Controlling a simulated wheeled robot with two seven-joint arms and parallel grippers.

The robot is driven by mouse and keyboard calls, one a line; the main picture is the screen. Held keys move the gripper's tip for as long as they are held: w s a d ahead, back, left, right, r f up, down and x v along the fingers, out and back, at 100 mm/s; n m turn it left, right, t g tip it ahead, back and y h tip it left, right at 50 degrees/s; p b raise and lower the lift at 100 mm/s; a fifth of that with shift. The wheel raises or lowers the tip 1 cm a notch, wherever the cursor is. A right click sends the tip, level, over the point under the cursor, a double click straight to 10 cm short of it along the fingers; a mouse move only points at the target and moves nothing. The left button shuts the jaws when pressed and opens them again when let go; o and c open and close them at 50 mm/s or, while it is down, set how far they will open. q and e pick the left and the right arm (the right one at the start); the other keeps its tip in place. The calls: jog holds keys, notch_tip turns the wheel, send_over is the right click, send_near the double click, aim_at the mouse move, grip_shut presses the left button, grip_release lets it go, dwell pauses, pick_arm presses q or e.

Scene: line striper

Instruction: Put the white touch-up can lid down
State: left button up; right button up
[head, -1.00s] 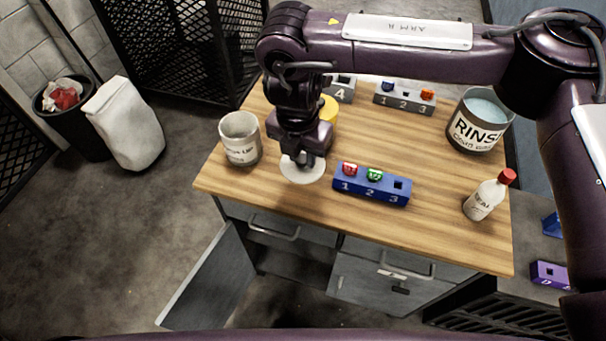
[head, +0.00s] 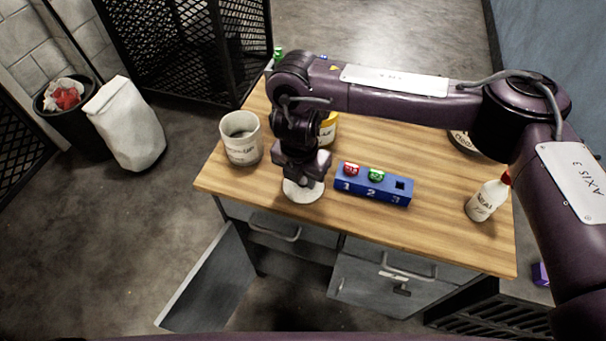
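The white touch-up can lid (head: 291,192) is a pale disc at the front edge area of the wooden worktop, left of the blue numbered block. My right gripper (head: 304,181) points down over the lid and appears shut on its top; the fingertips are small and partly hidden. The lid is flat and very low; I cannot tell if it touches the wood. The white touch-up can (head: 242,150) stands open and upright to the left. My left gripper is not in view.
The blue block (head: 373,195) holds a red and a green piece in slots 1 and 2; slot 3 is empty. A yellow container (head: 328,130) stands behind my gripper. A white bottle with a red cap (head: 487,200) stands at right. The rinse can is mostly hidden behind my arm.

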aim_at(300, 191)
jog(key=o, duration=0.4)
jog(key=shift+r, duration=0.3)
jog(key=r, duration=0.7)
jog(key=s+r, duration=0.1)
jog(key=r, duration=0.3)
jog(key=shift+s+a+r, duration=0.1)
jog(key=shift+a+r, duration=0.2)
jog(key=shift+s, duration=0.1)
